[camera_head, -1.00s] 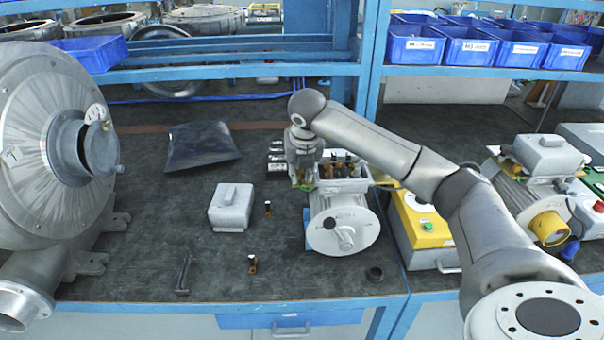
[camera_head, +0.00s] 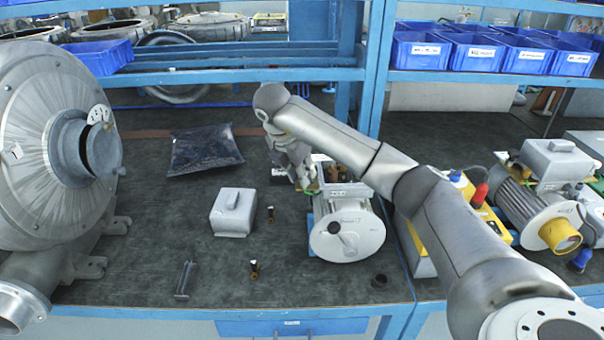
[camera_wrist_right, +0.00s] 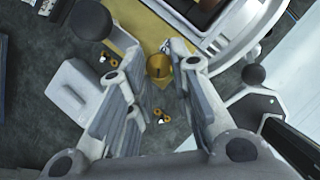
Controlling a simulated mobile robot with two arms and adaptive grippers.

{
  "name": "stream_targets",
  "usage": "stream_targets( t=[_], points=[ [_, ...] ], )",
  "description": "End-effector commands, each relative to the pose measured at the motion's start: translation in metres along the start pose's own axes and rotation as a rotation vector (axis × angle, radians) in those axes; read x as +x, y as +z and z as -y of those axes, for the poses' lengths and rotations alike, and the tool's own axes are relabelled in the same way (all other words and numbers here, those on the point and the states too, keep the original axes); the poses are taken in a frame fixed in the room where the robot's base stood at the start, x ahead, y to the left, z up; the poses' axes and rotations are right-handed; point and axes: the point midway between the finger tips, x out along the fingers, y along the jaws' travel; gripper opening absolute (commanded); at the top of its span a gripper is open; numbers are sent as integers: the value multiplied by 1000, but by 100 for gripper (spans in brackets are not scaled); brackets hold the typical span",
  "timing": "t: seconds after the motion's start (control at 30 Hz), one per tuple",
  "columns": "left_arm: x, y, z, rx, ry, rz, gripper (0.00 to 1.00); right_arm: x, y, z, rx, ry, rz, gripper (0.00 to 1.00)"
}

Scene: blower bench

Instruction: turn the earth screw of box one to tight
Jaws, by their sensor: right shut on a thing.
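The motor (camera_head: 347,232) with the opened terminal box (camera_head: 342,188) stands mid-bench, its round end facing me. My right gripper (camera_head: 308,190) reaches down at the left side of this box. In the right wrist view, the brass slotted earth screw (camera_wrist_right: 160,67) sits on a yellowish plate (camera_wrist_right: 117,32) between the fingertips of my right gripper (camera_wrist_right: 157,62). The gripper is shut on the screw. In the head view the hand hides the screw, and I cannot tell how tight it is. My left gripper is not in view.
A grey box cover (camera_head: 233,212) and two small brass-and-black parts (camera_head: 270,214) lie left of the motor. A large blower (camera_head: 50,150) fills the left side. A dark bag (camera_head: 205,149) lies behind. A second motor (camera_head: 522,205) stands at right.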

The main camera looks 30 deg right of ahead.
Motion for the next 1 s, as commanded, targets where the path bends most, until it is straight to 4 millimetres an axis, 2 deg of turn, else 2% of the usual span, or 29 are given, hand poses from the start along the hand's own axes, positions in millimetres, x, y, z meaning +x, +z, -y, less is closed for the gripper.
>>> stream_targets(
  t=[0.23,0.7,0.73,0.9,1.0],
  points=[
    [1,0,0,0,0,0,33,-1,2,-2,64,-21,2,0],
    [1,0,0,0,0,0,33,-1,2,-2,75,-26,2,0],
    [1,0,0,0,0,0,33,-1,2,-2,75,-26,2,22],
    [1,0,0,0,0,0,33,-1,1,-1,73,-27,1,42],
    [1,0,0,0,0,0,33,0,1,-1,73,-28,1,42]
  ],
)
